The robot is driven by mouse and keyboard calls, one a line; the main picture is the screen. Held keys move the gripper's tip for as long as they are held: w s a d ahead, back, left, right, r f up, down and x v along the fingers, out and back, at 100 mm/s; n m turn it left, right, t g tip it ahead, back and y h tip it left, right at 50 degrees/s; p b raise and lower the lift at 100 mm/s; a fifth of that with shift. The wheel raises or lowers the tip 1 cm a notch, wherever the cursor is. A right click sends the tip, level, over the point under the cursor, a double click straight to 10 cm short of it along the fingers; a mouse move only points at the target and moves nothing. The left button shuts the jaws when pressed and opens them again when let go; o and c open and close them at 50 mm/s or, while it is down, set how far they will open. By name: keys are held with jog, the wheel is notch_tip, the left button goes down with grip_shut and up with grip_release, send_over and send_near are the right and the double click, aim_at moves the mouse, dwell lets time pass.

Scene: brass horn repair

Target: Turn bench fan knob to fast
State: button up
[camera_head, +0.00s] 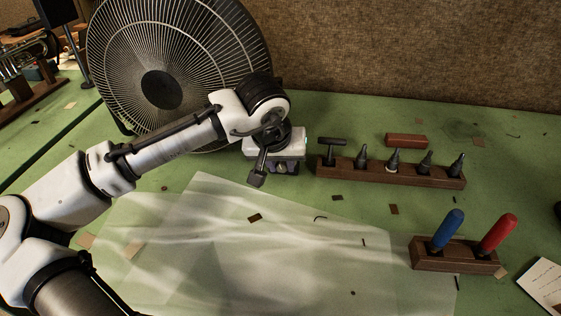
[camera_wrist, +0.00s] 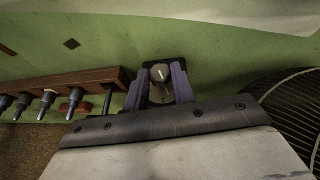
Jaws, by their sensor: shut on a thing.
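The bench fan (camera_head: 125,50) stands at the back left with a round wire guard and a dark hub. Part of its guard also shows in the wrist view (camera_wrist: 290,95) at the right. My gripper (camera_wrist: 159,84) is shut on the fan's knob (camera_wrist: 161,73), with one purple finger on each side. The knob is pale on top and has a white pointer line, set in a dark housing. In the head view my wrist hides the knob and most of my fingers. Any speed marks around the knob cannot be read.
A wooden rack (camera_head: 390,174) with several dark tapered tools stands right of my gripper. A reddish-brown block (camera_head: 406,140) lies behind it. A smaller stand (camera_head: 455,257) holds blue and red handled tools. Pale sheets (camera_head: 240,250) and scattered scraps lie on the green bench in front.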

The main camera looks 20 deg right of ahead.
jog(key=shift+d, duration=0.1)
jog(key=t+y, duration=0.1)
jog(key=y, duration=0.1)
jog(key=d+m+t+y, duration=0.1)
jog(key=y, duration=0.2)
jog(key=shift+s+f, duration=0.1)
jog(key=shift+s, duration=0.1)
jog(key=t+y, duration=0.1)
jog(key=m+y+b, duration=0.1)
jog(key=t+y, duration=0.1)
jog(key=y, duration=0.1)
jog(key=shift+d+f+t, duration=0.15)
jog(key=shift+d+t, duration=0.1)
jog(key=shift+t, duration=0.05)
jog(key=shift+s+d+m+t+y, duration=0.15)
jog(key=shift+m+t+y, duration=0.4)
jog(key=shift+y, duration=0.35)
jog(key=shift+t+y+p, duration=0.45)
jog(key=shift+y+p, duration=0.25)
jog(key=shift+p, duration=0.5)
jog(key=shift+f+m+t+y+p, duration=0.35)
jog(key=shift+y+p, duration=0.15)
jog(key=shift+p, duration=0.45)
jog(key=shift+f, duration=0.1)
jog(key=o, duration=1)
